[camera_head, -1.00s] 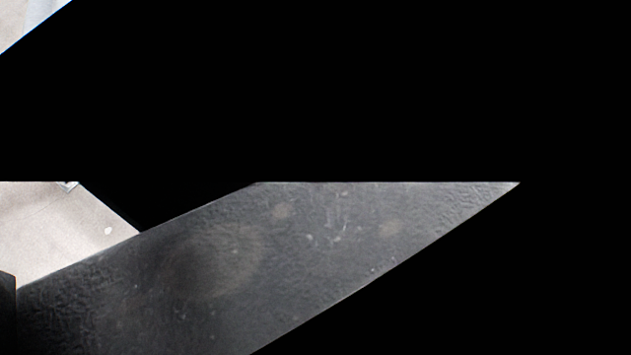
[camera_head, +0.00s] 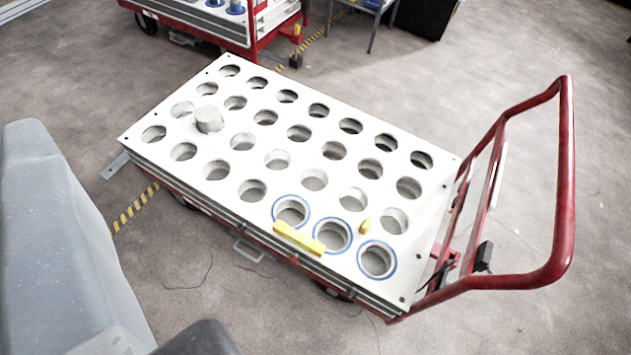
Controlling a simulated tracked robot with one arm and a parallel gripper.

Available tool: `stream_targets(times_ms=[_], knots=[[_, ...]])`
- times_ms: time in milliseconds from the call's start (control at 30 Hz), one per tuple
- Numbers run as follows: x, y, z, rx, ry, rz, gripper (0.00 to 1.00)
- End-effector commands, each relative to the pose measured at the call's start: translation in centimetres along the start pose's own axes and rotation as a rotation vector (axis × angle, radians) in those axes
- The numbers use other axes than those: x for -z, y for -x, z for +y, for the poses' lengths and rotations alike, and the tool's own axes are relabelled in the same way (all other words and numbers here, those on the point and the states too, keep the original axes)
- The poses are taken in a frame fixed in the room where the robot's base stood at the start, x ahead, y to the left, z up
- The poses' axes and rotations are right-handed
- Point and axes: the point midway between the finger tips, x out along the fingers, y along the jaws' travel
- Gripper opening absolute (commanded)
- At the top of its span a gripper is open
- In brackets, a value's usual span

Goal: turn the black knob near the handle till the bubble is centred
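A white-topped cart (camera_head: 335,181) with rows of round holes stands in the middle, with a red tubular handle (camera_head: 566,190) at its right end. A small black part (camera_head: 484,257) sits by the foot of the handle; it may be the knob, but it is too small to tell. A yellow bar (camera_head: 298,238) lies near the front edge, by blue-ringed holes. I cannot make out a bubble. My gripper's fingers do not show. A grey-blue body (camera_head: 55,250) and a dark rounded part (camera_head: 200,340) fill the lower left, apart from the handle in the picture.
A small yellow piece (camera_head: 366,226) and a pale cylinder (camera_head: 209,120) are on the white top. A second red cart (camera_head: 225,28) stands behind. Yellow-black tape (camera_head: 135,208) marks the floor. Grey floor is open right of the handle and in front.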

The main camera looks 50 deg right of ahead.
Motion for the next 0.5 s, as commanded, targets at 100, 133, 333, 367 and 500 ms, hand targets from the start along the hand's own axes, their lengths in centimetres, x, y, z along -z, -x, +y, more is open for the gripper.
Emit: stream_targets(times_ms=[100, 133, 333, 367, 500], knots=[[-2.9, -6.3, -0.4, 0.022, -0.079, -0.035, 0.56], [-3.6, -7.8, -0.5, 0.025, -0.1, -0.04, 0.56], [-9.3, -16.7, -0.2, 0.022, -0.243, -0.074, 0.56], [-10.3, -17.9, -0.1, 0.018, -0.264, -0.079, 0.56], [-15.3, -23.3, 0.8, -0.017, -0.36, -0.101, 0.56]])
